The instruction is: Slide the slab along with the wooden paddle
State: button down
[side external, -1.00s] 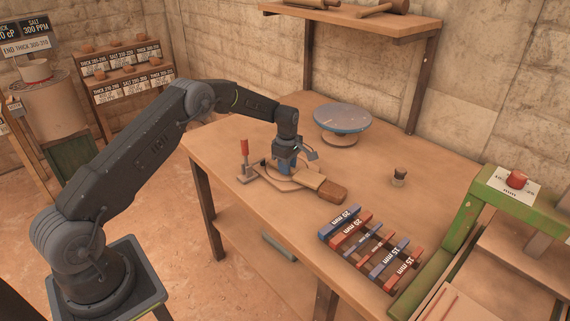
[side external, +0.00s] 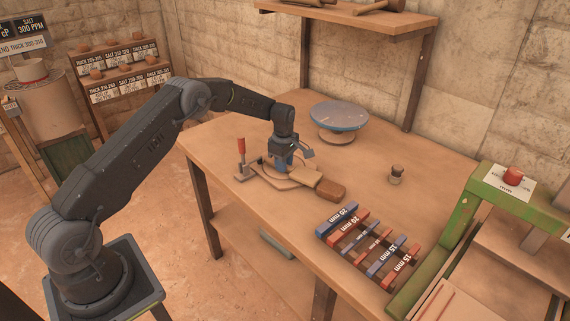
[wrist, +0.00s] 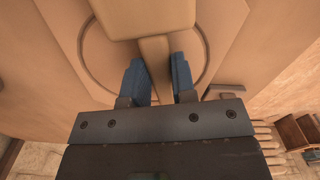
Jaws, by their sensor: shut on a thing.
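My gripper (side external: 284,160) is shut on the narrow handle of the wooden paddle (side external: 305,175). In the wrist view, the paddle's handle (wrist: 155,62) runs between the two blue fingers (wrist: 160,82), with its wider pale head at the top of the picture. A brown, round-edged block, which looks like the slab (side external: 330,190), lies at the far end of the paddle's head; I cannot tell whether they touch. The slab does not show clearly in the wrist view. A pale wooden board (side external: 270,179) with a ring marking lies under my gripper.
A red-handled clamp (side external: 241,153) stands left of the board. A rack of labelled red and blue bars (side external: 367,243) lies at the front right, beside a green frame (side external: 440,245). A round turntable (side external: 339,116) and a small dark-topped piece (side external: 397,174) stand behind; table between is clear.

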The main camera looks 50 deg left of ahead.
jog(key=shift+a, duration=1.25)
notch_tip(320, 180, up, 10)
dwell(0.4)
jog(key=shift+d, duration=0.1)
